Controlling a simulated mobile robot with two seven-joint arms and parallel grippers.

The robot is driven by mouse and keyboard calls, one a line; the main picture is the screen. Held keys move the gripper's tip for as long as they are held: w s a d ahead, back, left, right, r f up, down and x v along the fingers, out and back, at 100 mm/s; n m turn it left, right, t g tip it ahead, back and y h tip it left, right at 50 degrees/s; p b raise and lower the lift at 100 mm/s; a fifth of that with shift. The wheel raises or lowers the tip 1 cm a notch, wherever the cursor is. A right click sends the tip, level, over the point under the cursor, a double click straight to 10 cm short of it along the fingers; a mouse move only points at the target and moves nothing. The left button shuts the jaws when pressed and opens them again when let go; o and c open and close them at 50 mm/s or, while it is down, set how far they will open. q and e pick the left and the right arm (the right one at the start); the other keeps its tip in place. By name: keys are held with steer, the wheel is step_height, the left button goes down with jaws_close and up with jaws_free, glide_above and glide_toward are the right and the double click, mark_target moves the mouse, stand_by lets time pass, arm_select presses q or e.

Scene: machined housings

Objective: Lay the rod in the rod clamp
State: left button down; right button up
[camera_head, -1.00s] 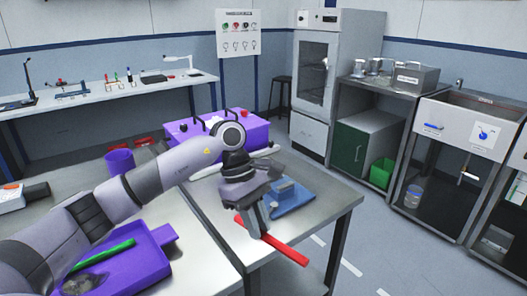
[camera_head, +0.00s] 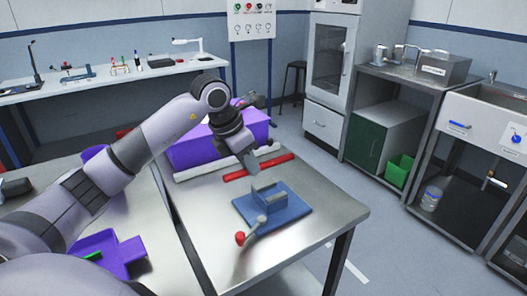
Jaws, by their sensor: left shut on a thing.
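The red rod (camera_head: 275,162) is in my left gripper (camera_head: 247,166), which is shut on it near its middle. The rod lies slantwise behind the rod clamp, its right end farther back. The gap between rod and table is hard to judge. The rod clamp (camera_head: 293,209) is a blue base plate with grey upright jaws and a lever ending in a red knob (camera_head: 240,238). It sits on the metal table, apart from the rod, and no rod lies in it. The lever points toward the front left. My right gripper is not in view.
A large purple box (camera_head: 190,153) and a long white bar (camera_head: 200,170) stand behind the rod. A purple tray (camera_head: 125,255) with a green piece (camera_head: 93,256) is at the lower left. The metal table (camera_head: 335,212) is bare right of the clamp.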

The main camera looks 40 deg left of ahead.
arm_select(q)
steer(key=shift+w, duration=0.25)
steer(key=shift+s+f+b, duration=0.15)
steer(key=shift+f+b, duration=0.35)
step_height(320, 180, down, 6)
steer(key=b, duration=0.4)
steer(key=shift+r+b, duration=0.15)
steer(key=shift+b, duration=0.15)
steer(key=shift+f+b, duration=0.45)
steer(key=shift+f, duration=0.55)
